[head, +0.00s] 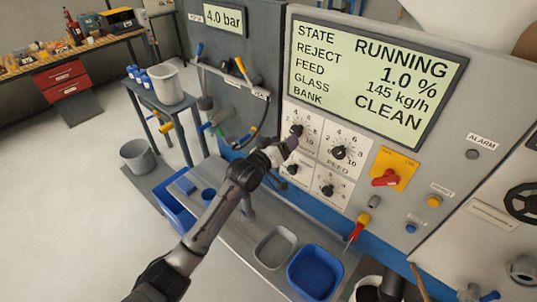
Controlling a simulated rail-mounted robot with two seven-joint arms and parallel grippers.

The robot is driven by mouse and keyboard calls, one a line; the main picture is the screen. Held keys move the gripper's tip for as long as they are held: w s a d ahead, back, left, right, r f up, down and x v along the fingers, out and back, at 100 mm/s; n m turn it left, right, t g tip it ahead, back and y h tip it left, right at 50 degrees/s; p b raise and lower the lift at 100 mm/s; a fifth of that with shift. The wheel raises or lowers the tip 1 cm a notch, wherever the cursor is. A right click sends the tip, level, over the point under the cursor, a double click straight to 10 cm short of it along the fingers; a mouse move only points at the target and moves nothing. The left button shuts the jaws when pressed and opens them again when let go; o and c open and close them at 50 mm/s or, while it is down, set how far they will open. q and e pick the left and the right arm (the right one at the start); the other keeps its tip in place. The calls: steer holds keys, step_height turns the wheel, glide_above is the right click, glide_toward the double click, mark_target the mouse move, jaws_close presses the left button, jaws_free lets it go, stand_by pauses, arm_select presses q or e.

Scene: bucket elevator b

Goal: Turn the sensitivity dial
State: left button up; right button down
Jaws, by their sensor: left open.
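A white dial panel with several black knobs is on the grey cabinet front. My left gripper (287,148) reaches it from the lower left and is open. Its tip is just below the upper-left dial (297,130), in front of that dial's label, so I cannot read it. I cannot tell whether the fingers touch the knob. The upper-right dial (339,153) is labelled FEED. Two more dials, the lower-left (292,169) and lower-right (327,190), sit below. My right gripper is not in view.
The display (375,75) above reads RUNNING, reject 1.0 %, 145 kg/h, CLEAN. A red rotary switch (385,178) on a yellow plate is right of the dials. A grey tray (275,246) and a blue bin (315,271) are on the shelf below. A screwdriver (356,229) hangs nearby.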

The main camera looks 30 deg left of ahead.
arm_select(q)
steer(key=v, duration=0.7)
stand_by(0.6)
steer(key=s+d+f+m+g+y, duration=0.15)
steer(key=s+f+g, duration=0.5)
steer(key=s, duration=0.75)
steer(key=s+d+f+m+g+y, duration=0.1)
steer(key=s+f+m+g, duration=0.2)
steer(key=s+f, duration=0.85)
steer(key=s+d+f+m+g+y, duration=0.15)
steer(key=s+f+g, duration=0.35)
steer(key=s, duration=1.2)
step_height(320, 180, up, 17)
steer(key=p, duration=1.7)
steer(key=shift+a, duration=0.2)
steer(key=shift+w+t, duration=0.1)
steer(key=shift+t, duration=0.15)
